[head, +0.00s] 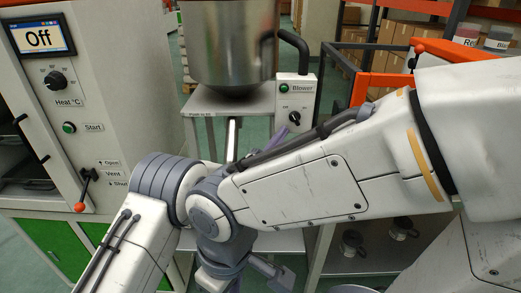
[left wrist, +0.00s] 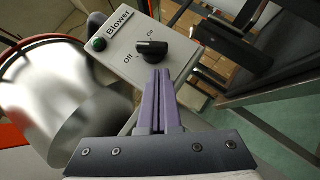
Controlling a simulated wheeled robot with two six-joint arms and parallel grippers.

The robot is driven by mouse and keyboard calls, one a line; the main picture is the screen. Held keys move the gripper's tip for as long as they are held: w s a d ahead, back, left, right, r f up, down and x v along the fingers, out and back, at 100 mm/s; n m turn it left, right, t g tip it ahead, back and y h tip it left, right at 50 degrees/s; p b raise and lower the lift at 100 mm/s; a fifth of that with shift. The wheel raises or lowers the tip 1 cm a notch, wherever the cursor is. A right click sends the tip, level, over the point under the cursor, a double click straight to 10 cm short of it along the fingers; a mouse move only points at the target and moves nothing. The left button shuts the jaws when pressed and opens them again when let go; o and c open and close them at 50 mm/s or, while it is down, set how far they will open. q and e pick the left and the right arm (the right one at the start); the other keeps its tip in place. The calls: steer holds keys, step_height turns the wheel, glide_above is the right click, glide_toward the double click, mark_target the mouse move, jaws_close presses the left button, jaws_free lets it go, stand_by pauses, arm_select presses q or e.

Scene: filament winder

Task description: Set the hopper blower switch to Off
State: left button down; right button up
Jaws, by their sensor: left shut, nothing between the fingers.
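The blower switch is a black rotary knob (head: 294,118) on a light grey box (head: 292,93) labelled Blower, with a green lamp (head: 284,88). In the left wrist view the knob (left wrist: 152,50) has an Off mark to its left and an On mark above it. Its handle lies roughly left-right, with the left end on the Off side; the exact setting is hard to read. My left gripper (head: 281,136) is shut and empty. In the left wrist view its purple fingers (left wrist: 156,72) end just below the knob; whether they touch it is unclear. My right gripper is not seen.
A metal hopper (head: 231,45) stands left of the box, above a grey stand. A cabinet with a screen reading Off (head: 40,38), a Heat knob (head: 55,80) and a red-tipped lever (head: 83,190) is at the left. Orange-framed shelving (head: 380,80) stands at the right.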

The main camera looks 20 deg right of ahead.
arm_select(q)
steer(key=w+a+v, duration=0.1)
steer(key=v, duration=1)
steer(key=shift+r+b, duration=0.25)
steer(key=shift+b, duration=0.2)
steer(key=shift+w+a, duration=0.1)
steer(key=shift+w, duration=0.1)
